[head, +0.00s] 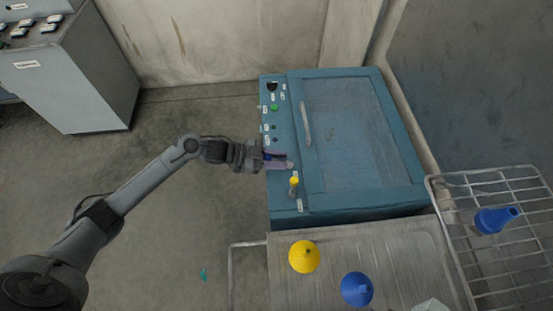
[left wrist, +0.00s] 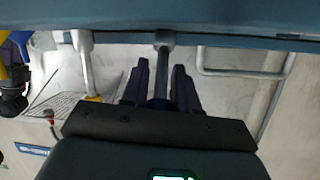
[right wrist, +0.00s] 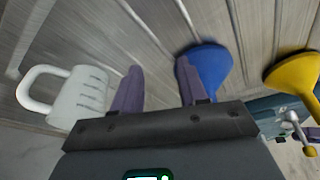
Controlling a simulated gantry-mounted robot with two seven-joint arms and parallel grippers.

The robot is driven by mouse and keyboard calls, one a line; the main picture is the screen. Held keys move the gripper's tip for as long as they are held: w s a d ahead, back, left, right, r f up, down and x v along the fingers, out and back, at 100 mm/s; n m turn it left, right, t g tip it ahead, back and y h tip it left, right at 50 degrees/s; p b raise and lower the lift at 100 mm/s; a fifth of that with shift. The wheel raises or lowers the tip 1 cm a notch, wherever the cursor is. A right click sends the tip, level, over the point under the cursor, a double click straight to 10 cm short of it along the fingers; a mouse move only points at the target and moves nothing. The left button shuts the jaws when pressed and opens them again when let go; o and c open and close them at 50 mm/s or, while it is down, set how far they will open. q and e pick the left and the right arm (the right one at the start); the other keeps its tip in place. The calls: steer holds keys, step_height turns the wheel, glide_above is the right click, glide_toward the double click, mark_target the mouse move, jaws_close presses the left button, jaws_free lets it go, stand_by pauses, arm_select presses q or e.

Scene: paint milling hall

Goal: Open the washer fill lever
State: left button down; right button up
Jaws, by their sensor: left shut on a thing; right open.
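The blue washer (head: 352,135) stands right of centre in the head view, its lid closed. Two levers stick out from its front. The yellow-tipped lever (head: 294,182) is free; it also shows in the left wrist view (left wrist: 86,65). My left gripper (head: 277,160) is shut on the other lever (left wrist: 163,42), whose grey stem runs between the fingers; its end looks blue and is mostly hidden. I cannot read which lever is the fill lever. My right gripper (right wrist: 158,75) is open and empty above the draining board, outside the head view.
A yellow funnel (head: 304,257) and a blue funnel (head: 357,289) stand on the metal draining board (head: 400,250). A white jug (right wrist: 78,98) is beside my right gripper. A wire rack (head: 520,255) holds a blue object (head: 495,219).

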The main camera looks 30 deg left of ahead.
arm_select(q)
steer(key=c, duration=0.9)
jaws_free()
steer(key=shift+f, duration=0.15)
steer(key=shift+c, duration=0.2)
steer(key=v, duration=1.1)
steer(key=shift+w, duration=0.1)
